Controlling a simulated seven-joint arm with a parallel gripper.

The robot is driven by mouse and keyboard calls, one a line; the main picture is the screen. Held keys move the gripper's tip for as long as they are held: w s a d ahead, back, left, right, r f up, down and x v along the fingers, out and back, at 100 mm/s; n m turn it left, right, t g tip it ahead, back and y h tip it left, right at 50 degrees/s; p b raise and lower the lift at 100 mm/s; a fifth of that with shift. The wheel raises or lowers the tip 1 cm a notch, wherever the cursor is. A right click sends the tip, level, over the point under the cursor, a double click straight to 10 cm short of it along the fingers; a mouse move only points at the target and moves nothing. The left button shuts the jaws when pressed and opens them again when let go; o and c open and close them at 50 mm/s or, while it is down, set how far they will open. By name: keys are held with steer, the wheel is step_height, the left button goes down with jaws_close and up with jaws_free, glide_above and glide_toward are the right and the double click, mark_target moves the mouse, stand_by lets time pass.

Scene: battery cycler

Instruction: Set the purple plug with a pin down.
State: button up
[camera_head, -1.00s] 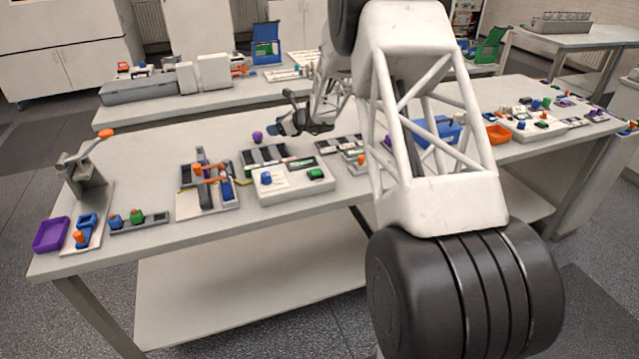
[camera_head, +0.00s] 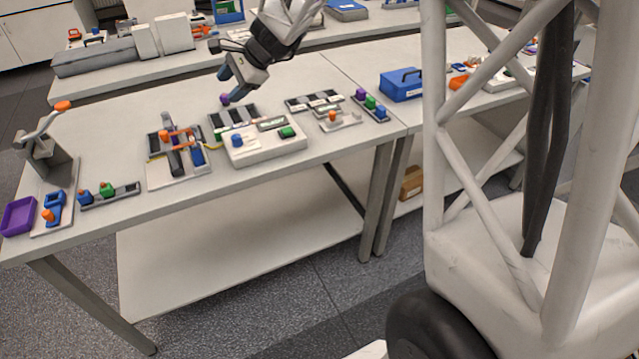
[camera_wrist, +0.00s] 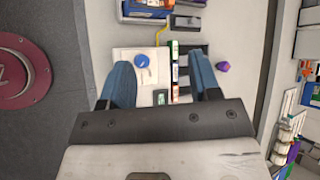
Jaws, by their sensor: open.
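A small purple plug (camera_head: 225,99) rests on the table top, just behind the left end of a dark slotted tray (camera_head: 216,121). In the wrist view the purple plug (camera_wrist: 222,66) lies to the right of the right finger, outside the jaws and apart from them. Its pin cannot be made out. My gripper (camera_head: 230,80) has blue fingers and hangs above the table near the plug. In the wrist view my gripper (camera_wrist: 158,60) is open, with nothing held between the fingers.
A white device (camera_head: 262,146) with a blue knob (camera_head: 237,140) and a green part stands in front of the slotted tray. A rack (camera_head: 371,107) with purple, green and blue plugs is at the right. A clamp fixture (camera_head: 178,158) stands left. Bare table lies behind the plug.

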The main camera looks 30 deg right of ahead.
steer(key=s+d+n+h, duration=0.1)
steer(key=s+n+h, duration=0.3)
steer(key=s, duration=1.6)
steer(key=s+d+r+n+g+h, duration=0.1)
steer(key=s+n+h, duration=0.3)
steer(key=s+n, duration=0.6)
steer(key=s+d, duration=0.1)
steer(key=s, duration=1)
steer(key=shift+d+g, duration=0.3)
steer(key=shift+o, duration=1.1)
steer(key=shift+w, duration=0.15)
